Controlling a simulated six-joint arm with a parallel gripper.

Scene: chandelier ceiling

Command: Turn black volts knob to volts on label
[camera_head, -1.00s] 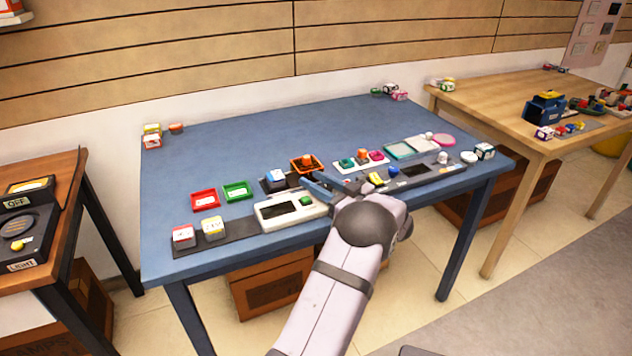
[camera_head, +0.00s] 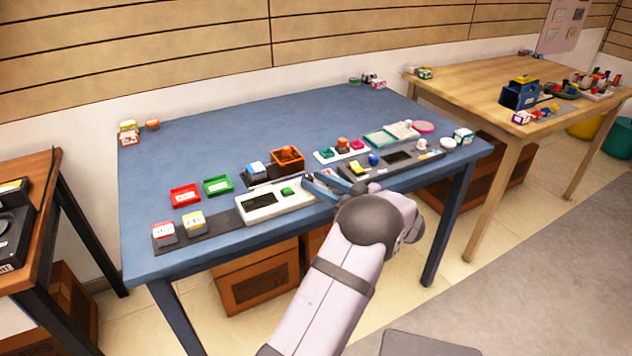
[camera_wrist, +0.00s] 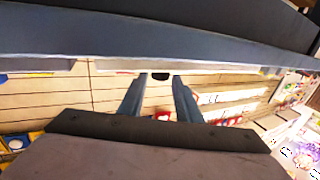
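My gripper (camera_head: 322,187) is over the front edge of the blue table, at the right end of a white panel (camera_head: 262,216) with a dark display and a green button (camera_head: 287,190). In the wrist view its two blue-grey fingers (camera_wrist: 160,84) stand apart. A small black piece (camera_wrist: 160,76) shows between the fingertips, with no clear contact; I cannot tell whether it is the volts knob. In the head view no black knob can be made out near the gripper, which hides part of the panel. The volts on label cannot be read.
A second panel with a blue knob (camera_head: 374,159) and dark display lies to the right. Red (camera_head: 185,195) and green (camera_head: 218,186) trays and an orange box (camera_head: 287,158) lie behind. Small cubes (camera_head: 193,223) sit at the left. The table's back middle is clear.

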